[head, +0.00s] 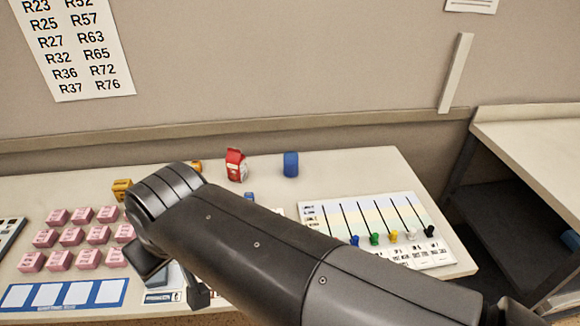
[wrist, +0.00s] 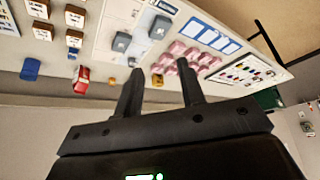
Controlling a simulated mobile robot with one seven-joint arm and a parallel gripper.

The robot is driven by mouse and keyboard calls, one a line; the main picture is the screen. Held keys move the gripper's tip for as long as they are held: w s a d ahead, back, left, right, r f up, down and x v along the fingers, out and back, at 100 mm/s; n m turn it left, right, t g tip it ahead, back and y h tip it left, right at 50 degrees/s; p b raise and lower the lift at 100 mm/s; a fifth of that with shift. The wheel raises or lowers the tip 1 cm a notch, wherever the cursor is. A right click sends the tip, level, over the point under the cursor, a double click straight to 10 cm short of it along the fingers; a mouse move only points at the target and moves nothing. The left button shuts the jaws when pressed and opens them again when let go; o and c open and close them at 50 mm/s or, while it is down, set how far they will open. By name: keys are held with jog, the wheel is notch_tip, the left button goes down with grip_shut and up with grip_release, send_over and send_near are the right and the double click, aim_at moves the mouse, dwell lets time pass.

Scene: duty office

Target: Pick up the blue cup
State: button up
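The blue cup (head: 291,164) stands upright at the back of the white table, right of a red carton, in the head view. In the tilted wrist view a blue shape that looks like the cup (wrist: 30,69) is at the far left, beside the red carton (wrist: 82,80). My gripper (wrist: 160,68) is open, its two fingers apart with nothing held between them. It is well away from the cup. My arm hides much of the gripper in the head view.
The red and white carton (head: 236,165) stands left of the cup. Pink blocks (head: 88,236) fill the table's left, with yellow blocks (head: 122,189) behind. A white board with coloured knobs (head: 385,222) lies at right. A wall (head: 280,70) rises behind the table.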

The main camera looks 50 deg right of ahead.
jog(key=shift+o, duration=0.5)
jog(key=o, duration=0.8)
jog(key=w+d+m+h, duration=0.1)
jog(key=w+d+m, duration=0.2)
jog(key=w+d, duration=0.7)
jog(key=m+g+h, duration=0.2)
jog(key=m+h, duration=0.2)
jog(key=m, duration=0.4)
send_over(291, 162)
jog(key=a, duration=0.2)
notch_tip(291, 162, down, 19)
jog(key=x, duration=0.4)
jog(key=shift+s+d+f, duration=0.1)
jog(key=shift+d+f, duration=0.25)
jog(key=shift+d+x, duration=0.15)
jog(key=shift+x, duration=1.15)
jog(key=shift+d+x, duration=0.15)
jog(key=shift+x, duration=1.1)
